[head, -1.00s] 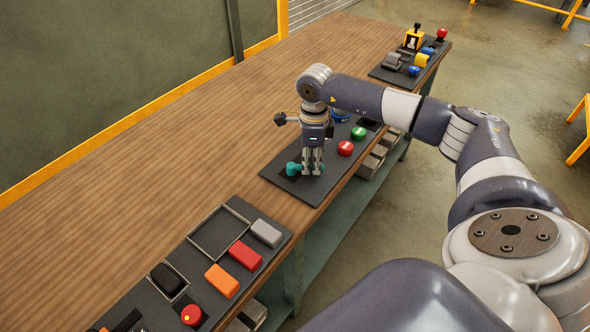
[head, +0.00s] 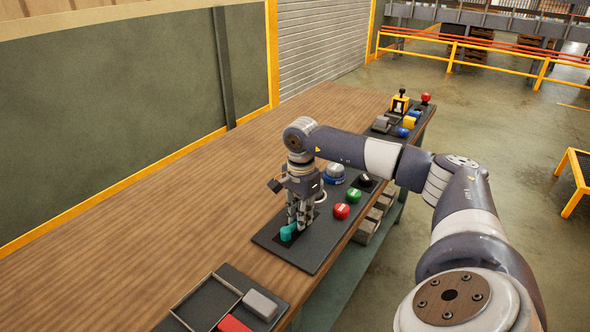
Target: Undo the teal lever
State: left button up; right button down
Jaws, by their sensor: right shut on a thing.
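The teal lever (head: 287,233) stands on the near end of a dark panel (head: 282,249) on the wooden bench. My right gripper (head: 297,222) reaches down from above with its fingers at the lever and is shut on it. The fingers hide part of the lever, and its exact angle is hard to tell. My left gripper is not in view.
On the same panel are a red button (head: 341,211), a green button (head: 354,195) and a blue-based dome (head: 334,174). A nearer panel holds an empty tray (head: 207,304) and a grey block (head: 260,304). The bench top (head: 150,231) to the left is clear.

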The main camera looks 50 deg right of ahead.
jog(key=shift+w+r+n, duration=0.1)
jog(key=shift+w+n, duration=0.1)
jog(key=shift+n, duration=0.1)
jog(key=c, duration=1.5)
grip_release()
notch_tip(320, 180, up, 12)
jog(key=shift+f, duration=0.1)
